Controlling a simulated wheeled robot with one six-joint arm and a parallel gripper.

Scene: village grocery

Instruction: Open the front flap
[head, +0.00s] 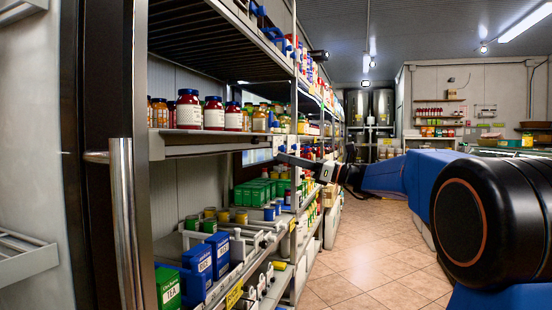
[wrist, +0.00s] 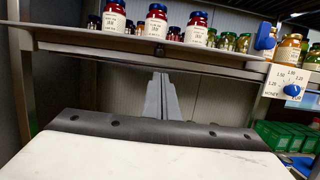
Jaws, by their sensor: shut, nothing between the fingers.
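My gripper (head: 282,157) reaches in from the right toward the shelving in the head view. In the wrist view its grey fingers (wrist: 160,97) are together with nothing between them. They point at the gap below the shelf of jars (wrist: 190,48), and I see no contact. I cannot pick out the front flap for certain in either view. A pale panel (head: 258,156) shows below the jar shelf in the head view, close to the fingers; I cannot tell whether it is the flap.
Green boxes (head: 252,193) and blue boxes (head: 197,260) stand lower down. A honey price dial (wrist: 290,84) with a blue knob is at the right of the wrist view. The tiled aisle (head: 365,250) is clear.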

